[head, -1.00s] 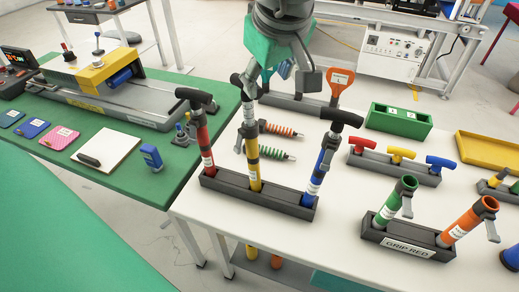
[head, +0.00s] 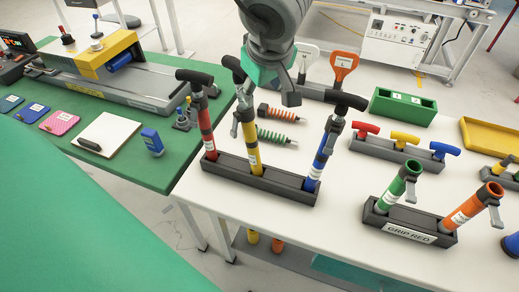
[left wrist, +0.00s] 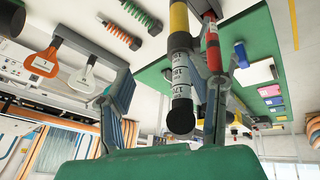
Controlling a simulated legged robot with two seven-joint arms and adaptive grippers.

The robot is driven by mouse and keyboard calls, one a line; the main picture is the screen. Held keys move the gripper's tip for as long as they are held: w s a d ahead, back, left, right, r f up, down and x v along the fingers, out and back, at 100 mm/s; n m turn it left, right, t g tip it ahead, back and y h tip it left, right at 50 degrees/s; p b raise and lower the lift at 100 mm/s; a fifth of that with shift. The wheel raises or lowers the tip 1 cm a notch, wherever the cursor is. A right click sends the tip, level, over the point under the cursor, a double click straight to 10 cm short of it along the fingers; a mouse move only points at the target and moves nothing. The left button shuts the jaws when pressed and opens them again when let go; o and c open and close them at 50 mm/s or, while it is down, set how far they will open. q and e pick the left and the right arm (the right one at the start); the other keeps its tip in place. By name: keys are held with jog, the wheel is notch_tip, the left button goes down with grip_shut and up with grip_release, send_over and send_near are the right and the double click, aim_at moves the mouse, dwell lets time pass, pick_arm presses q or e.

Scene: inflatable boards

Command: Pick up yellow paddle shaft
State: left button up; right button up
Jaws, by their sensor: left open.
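The yellow paddle shaft (head: 252,146) stands in a dark rack (head: 260,183) between a red shaft (head: 205,130) and a blue shaft (head: 322,155). Its black T-handle (head: 233,68) is on top. My left gripper (head: 266,90) is above the rack, close to the yellow shaft's upper part and partly covering it. In the left wrist view, my open left gripper (left wrist: 166,100) has the yellow shaft (left wrist: 179,20) and its dark upper end between its spread fingers. Contact cannot be told. The red shaft (left wrist: 213,45) is close beside the right-hand finger. My right gripper is not in view.
Orange and green coiled springs (head: 278,114) lie behind the rack. Red, yellow and blue T-handles (head: 403,138) sit in a holder to the right. A GRIP-RED rack (head: 412,223) is at front right. A green box (head: 403,106) stands behind.

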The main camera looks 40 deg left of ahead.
pick_arm(q)
jog(key=shift+w+a+f, duration=0.2)
jog(key=shift+a+f, duration=0.2)
jog(key=shift+f, duration=0.05)
jog(key=shift+w+a+f, duration=0.2)
jog(key=shift+a+f, duration=0.15)
jog(key=shift+f, duration=0.1)
jog(key=shift+s, duration=0.1)
jog(key=c, duration=1)
jog(key=shift+d+r, duration=0.1)
grip_shut()
jog(key=shift+d, duration=0.1)
jog(key=o, duration=1)
grip_release()
jog(key=shift+d, duration=0.2)
jog(key=shift+a, duration=0.2)
